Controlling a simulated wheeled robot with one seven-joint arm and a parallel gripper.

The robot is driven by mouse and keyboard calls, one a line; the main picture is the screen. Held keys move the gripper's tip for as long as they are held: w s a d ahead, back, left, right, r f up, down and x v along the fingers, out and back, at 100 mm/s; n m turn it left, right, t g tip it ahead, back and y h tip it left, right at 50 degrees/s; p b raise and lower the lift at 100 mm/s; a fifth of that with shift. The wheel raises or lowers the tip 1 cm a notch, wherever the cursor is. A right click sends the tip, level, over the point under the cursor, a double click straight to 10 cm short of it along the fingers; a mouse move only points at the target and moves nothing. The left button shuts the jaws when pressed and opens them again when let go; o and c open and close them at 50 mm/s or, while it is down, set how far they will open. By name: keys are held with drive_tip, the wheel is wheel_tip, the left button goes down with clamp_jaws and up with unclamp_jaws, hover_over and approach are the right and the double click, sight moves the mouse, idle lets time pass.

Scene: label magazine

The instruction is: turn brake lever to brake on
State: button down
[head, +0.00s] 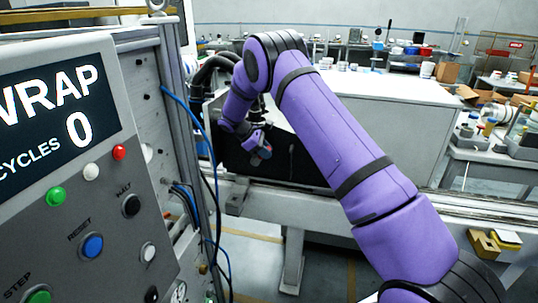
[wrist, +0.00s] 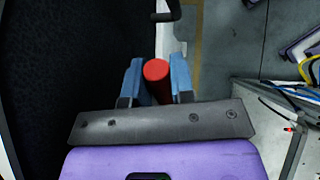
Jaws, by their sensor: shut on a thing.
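My gripper (wrist: 157,82) has its two blue fingers on either side of a red cylindrical knob or grip (wrist: 157,70) in the wrist view, and it is shut on it. This red part looks like the handle of the brake lever; the rest of the lever is hidden by my gripper. In the head view my gripper (head: 260,148) is small, in front of a dark box, with a speck of red at its fingers. No brake marking is readable.
A black surface (wrist: 70,60) lies left of my gripper in the wrist view, and a dark bent rod (wrist: 168,12) is just beyond the knob. A control panel (head: 80,180) with buttons and hanging blue cables (head: 205,130) stands left. A rail (head: 340,207) runs below my arm.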

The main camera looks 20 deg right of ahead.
drive_tip(key=shift+w+a+r+g+h, duration=0.35)
drive_tip(key=shift+a+g+h, duration=0.05)
drive_tip(key=shift+h, duration=0.3)
drive_tip(key=c, duration=1)
unclamp_jaws()
drive_tip(key=shift+o, duration=0.2)
drive_tip(key=shift+r, duration=0.1)
drive_tip(key=shift+r, duration=0.25)
drive_tip(key=r, duration=0.3)
drive_tip(key=shift+s+a, duration=0.1)
drive_tip(key=shift+s, duration=0.15)
drive_tip(key=s+a+r, duration=0.1)
drive_tip(key=s, duration=1.4)
drive_tip(key=shift+s+a+r, duration=0.15)
drive_tip(key=shift+s+a, duration=0.05)
drive_tip(key=shift+a, duration=0.15)
drive_tip(key=shift+c, duration=0.5)
